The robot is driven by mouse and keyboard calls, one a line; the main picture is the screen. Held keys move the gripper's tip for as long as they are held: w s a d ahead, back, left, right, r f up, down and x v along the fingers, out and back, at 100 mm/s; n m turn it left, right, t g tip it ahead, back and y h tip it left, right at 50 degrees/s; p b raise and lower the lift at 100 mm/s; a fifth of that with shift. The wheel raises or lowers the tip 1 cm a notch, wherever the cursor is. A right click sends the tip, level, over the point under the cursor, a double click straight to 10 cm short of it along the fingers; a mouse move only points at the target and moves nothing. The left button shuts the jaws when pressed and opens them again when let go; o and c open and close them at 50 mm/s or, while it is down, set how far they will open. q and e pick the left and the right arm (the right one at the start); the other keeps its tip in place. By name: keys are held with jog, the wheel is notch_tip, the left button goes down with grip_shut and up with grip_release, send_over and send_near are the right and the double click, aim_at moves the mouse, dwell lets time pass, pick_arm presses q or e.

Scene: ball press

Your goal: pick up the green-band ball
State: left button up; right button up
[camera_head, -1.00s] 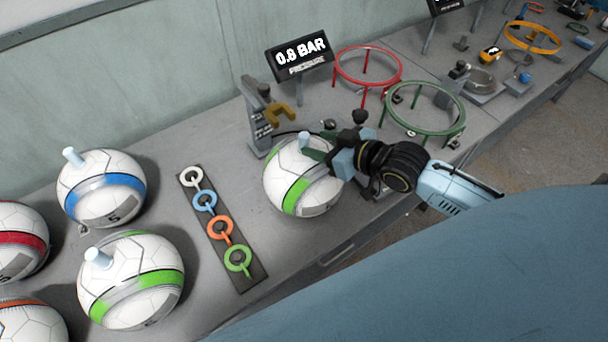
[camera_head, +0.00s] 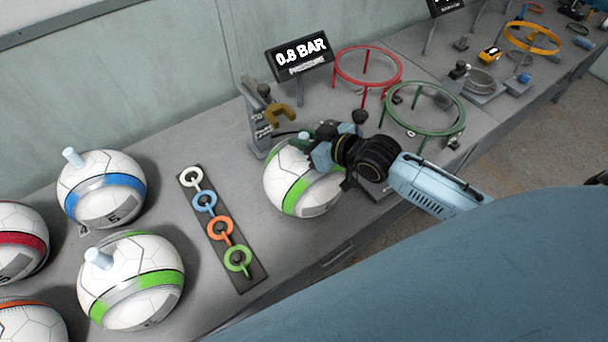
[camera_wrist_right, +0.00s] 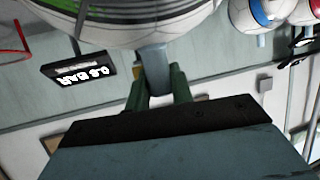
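A white ball with a green band (camera_head: 296,196) sits on the bench below my right gripper (camera_head: 305,141). In the right wrist view my green fingers (camera_wrist_right: 160,85) stand on either side of the ball's grey-blue peg (camera_wrist_right: 154,62), with little or no gap; whether they grip it I cannot tell. The ball's pale underside of view (camera_wrist_right: 120,22) fills the top there. The gripper hides most of the peg in the head view. A second green-band ball (camera_head: 158,281) with a pale peg (camera_head: 98,259) stands at the lower left. My left gripper is not in view.
A blue-band ball (camera_head: 106,208), a red-band ball (camera_head: 30,240) and an orange-band ball (camera_head: 30,325) stand at left. A strip of coloured rings (camera_head: 251,279) lies beside the ball. Behind are a grey stand (camera_head: 257,120), a 0.8 BAR sign (camera_head: 300,55) and red (camera_head: 368,83) and green (camera_head: 420,133) hoops.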

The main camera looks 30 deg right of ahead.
grip_shut()
jog(key=shift+r, duration=0.1)
